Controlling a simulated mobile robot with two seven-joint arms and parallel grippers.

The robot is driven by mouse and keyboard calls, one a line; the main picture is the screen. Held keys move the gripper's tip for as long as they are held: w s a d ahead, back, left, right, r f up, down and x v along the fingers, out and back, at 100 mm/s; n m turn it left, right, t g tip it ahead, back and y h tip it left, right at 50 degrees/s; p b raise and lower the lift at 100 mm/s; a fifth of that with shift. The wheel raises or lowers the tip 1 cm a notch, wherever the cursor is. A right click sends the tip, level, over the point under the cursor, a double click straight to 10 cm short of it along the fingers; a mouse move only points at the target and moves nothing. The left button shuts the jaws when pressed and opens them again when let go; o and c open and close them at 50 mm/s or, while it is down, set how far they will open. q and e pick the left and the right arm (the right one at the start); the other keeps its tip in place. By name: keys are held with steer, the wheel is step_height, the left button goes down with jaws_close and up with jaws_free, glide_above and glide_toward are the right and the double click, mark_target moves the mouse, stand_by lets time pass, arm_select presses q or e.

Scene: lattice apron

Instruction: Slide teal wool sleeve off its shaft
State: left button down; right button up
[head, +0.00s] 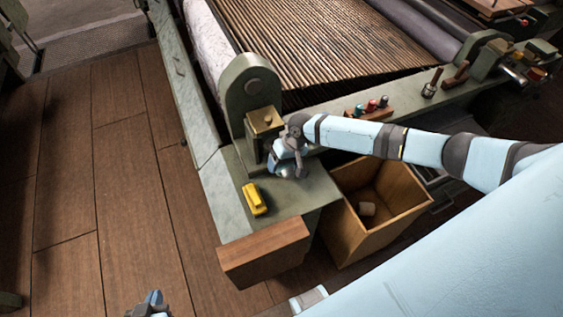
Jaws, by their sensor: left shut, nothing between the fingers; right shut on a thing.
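A small wooden rack (369,113) on the green machine rail holds several small coloured pieces. One of them looks teal (372,105); it is too small to tell whether it is a wool sleeve on a shaft. My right gripper (287,172) points down over the green apron at the machine's near corner, beside a brass-topped box (264,121). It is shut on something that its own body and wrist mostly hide. My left gripper (151,304) is low at the bottom edge over the wood floor, shut and empty, far from the machine.
A yellow object (254,199) lies on the apron (238,184). A wooden block (264,252) is at the apron's front edge. The floor at left is clear.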

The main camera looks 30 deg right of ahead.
mark_target(291, 169)
steer(key=shift+s+r+p, duration=0.1)
steer(key=shift+s+p, duration=0.5)
steer(key=shift+s, duration=0.1)
steer(key=shift+s+a+p, duration=0.1)
steer(key=shift+s+p, duration=1)
steer(key=shift+s, duration=0.2)
steer(key=s+p, duration=0.5)
steer(key=s, duration=0.3)
steer(key=shift+a+p, duration=0.25)
steer(key=shift+p, duration=0.05)
stand_by(0.4)
steer(key=shift+s+a+r+p, duration=0.1)
steer(key=shift+s+r+p, duration=0.15)
steer(key=shift+s+r, duration=0.3)
steer(key=shift+s+d+r+p, duration=0.1)
steer(key=shift+s+r+p, duration=0.25)
steer(key=shift+s, duration=0.45)
steer(key=shift+s+a+r+p, duration=0.1)
steer(key=shift+s+r+p, duration=0.1)
steer(key=shift+s+r, duration=0.4)
